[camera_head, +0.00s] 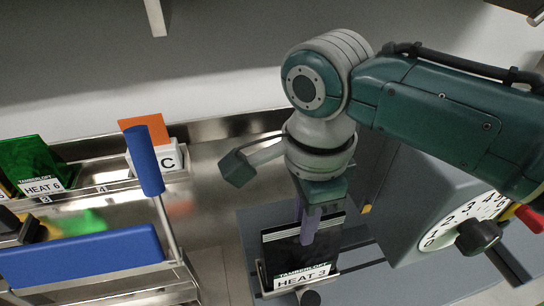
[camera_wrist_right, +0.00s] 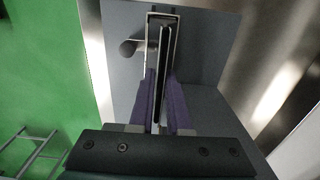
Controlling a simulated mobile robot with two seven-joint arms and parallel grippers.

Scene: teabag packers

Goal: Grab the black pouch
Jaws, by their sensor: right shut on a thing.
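The black pouch (camera_head: 284,256) stands in a metal holder in the lower middle of the head view. Its front reads "TAMBERLOFT" and the label below it reads "HEAT 3". My right gripper (camera_head: 310,228) reaches down from above, with a purple finger over the pouch's front face. In the right wrist view, the purple fingers (camera_wrist_right: 163,92) are shut on both sides of the thin pouch (camera_wrist_right: 163,42), seen edge-on inside the holder frame (camera_wrist_right: 150,32). Part of the pouch is hidden by the finger. My left gripper is not in view.
A grey machine with a numbered dial (camera_head: 468,218) stands close on the right. On the left is a metal tray with a blue bar (camera_head: 80,258), a blue handle (camera_head: 144,160), a green pouch (camera_head: 32,162) marked "HEAT 6", and an orange card (camera_head: 143,128) above a "C" label.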

